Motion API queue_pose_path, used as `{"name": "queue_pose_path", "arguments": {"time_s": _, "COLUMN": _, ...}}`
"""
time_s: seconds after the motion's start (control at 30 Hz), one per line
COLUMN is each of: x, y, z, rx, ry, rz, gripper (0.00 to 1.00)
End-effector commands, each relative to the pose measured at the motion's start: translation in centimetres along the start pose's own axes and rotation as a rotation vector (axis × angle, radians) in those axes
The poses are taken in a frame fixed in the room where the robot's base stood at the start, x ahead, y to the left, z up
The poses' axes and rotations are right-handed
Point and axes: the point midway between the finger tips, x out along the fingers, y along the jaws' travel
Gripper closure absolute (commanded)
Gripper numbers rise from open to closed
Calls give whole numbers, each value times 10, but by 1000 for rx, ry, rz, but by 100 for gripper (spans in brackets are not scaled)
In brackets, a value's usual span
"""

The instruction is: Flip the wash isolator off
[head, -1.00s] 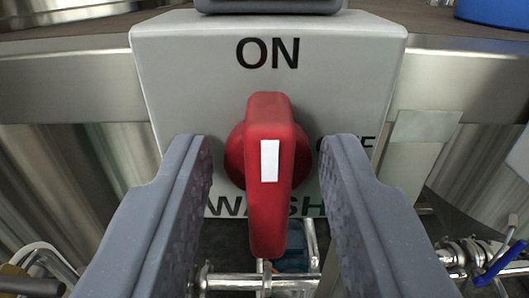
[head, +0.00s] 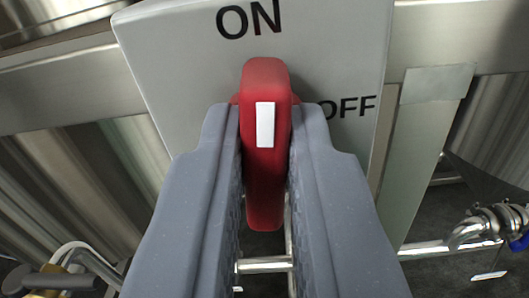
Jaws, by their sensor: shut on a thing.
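The wash isolator is a light grey box (head: 180,70) with a red handle (head: 266,185) on its face. "ON" is printed above the handle and "OFF" to its right. The handle carries a white stripe and stands about upright in the picture, its upper end toward ON. My gripper (head: 266,125) has its two grey fingers on either side of the handle and is shut on it. The fingers hide the lower part of the box face and its lower lettering.
Steel tank walls (head: 60,165) stand behind the box on both sides. A pipe with clamp fittings (head: 480,228) is at the lower right. A dark lever-like part (head: 55,280) is at the lower left.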

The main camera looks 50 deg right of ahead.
Motion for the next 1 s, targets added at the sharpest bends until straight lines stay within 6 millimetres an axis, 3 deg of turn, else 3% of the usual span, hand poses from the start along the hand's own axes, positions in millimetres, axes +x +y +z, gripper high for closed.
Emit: {"name": "queue_pose_path", "arguments": {"time_s": 1.0, "x": -1, "y": 3, "z": 5, "rx": 947, "ry": 0, "rz": -4, "gripper": 100}}
